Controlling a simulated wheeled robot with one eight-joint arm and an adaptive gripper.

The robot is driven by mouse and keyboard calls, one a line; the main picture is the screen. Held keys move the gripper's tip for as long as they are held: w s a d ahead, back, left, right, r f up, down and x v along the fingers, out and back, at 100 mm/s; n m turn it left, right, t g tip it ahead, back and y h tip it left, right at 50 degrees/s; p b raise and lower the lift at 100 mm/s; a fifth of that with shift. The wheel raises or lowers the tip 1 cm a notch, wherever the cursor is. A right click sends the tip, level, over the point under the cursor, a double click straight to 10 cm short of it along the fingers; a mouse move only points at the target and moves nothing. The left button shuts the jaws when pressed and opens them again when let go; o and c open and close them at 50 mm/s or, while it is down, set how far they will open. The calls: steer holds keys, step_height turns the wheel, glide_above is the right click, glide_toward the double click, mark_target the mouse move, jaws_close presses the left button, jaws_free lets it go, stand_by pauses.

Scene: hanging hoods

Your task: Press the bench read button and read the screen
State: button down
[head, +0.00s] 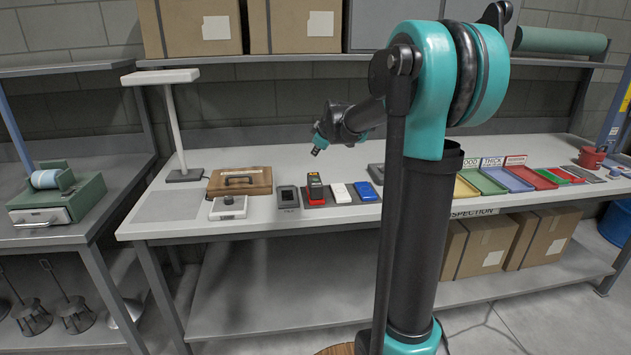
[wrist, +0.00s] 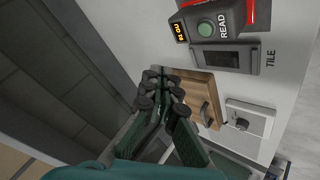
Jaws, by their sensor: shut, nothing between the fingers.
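The bench reader is a dark and red device (head: 315,186) standing on a dark mat in the middle of the bench. In the wrist view its round green button (wrist: 205,29) sits beside the word READ at the top. Its small screen (wrist: 181,32) shows amber characters at a slant, too small and turned to read surely. My gripper (head: 317,150) is above and behind the reader in the head view, apart from it. In the wrist view my gripper (wrist: 162,83) is shut and empty, with the button ahead and to the right of its fingertips.
A dark TILE block (head: 287,196) stands left of the reader, with a wooden case (head: 240,181) and a white box with a knob (head: 228,207) further left. White (head: 340,193) and blue (head: 367,191) blocks are at its right. A lamp post (head: 177,130) rises behind.

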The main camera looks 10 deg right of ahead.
mark_target(316, 180)
steer(key=shift+f, duration=3.8)
steer(key=shift+f, duration=0.15)
steer(key=shift+f, duration=0.3)
steer(key=shift+f, duration=0.35)
steer(key=shift+r, duration=0.8)
steer(key=shift+r, duration=2.5)
